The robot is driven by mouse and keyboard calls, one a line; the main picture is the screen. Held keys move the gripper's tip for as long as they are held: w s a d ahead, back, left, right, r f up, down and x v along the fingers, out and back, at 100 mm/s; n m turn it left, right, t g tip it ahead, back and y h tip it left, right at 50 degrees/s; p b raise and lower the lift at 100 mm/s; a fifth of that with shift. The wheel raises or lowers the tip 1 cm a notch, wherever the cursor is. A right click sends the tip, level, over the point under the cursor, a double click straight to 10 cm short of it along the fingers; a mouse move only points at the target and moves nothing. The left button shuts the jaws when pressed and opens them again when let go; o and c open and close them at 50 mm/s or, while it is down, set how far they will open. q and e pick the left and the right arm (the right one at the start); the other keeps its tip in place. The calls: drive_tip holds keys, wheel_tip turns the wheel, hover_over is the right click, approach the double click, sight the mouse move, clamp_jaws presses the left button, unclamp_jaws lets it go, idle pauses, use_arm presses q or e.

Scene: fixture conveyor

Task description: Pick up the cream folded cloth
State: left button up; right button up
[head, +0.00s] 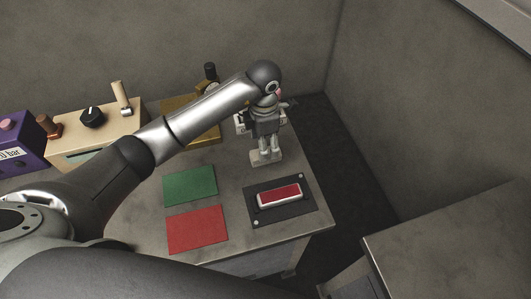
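I see no cream folded cloth in the head view.
Green (189,186) and red (198,229) mats lie flat beside a black plate (255,224) with a red-topped block (279,194). A cream box (110,129), purple box (15,146) and brass-coloured box (177,106) stand behind.

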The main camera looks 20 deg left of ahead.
sight(254, 154)
use_arm(q)
wheel_tip(254, 154, down, 5)
drive_tip(key=shift+d+r+p, duration=0.1)
drive_tip(key=shift+d+p, duration=0.05)
drive_tip(key=shift+p, duration=0.9)
drive_tip(key=shift+f, duration=0.2)
use_arm(e)
drive_tip(key=shift+w+r, duration=1.25)
use_arm(q)
drive_tip(key=c, duration=1)
use_arm(e)
drive_tip(key=shift+s, duration=0.45)
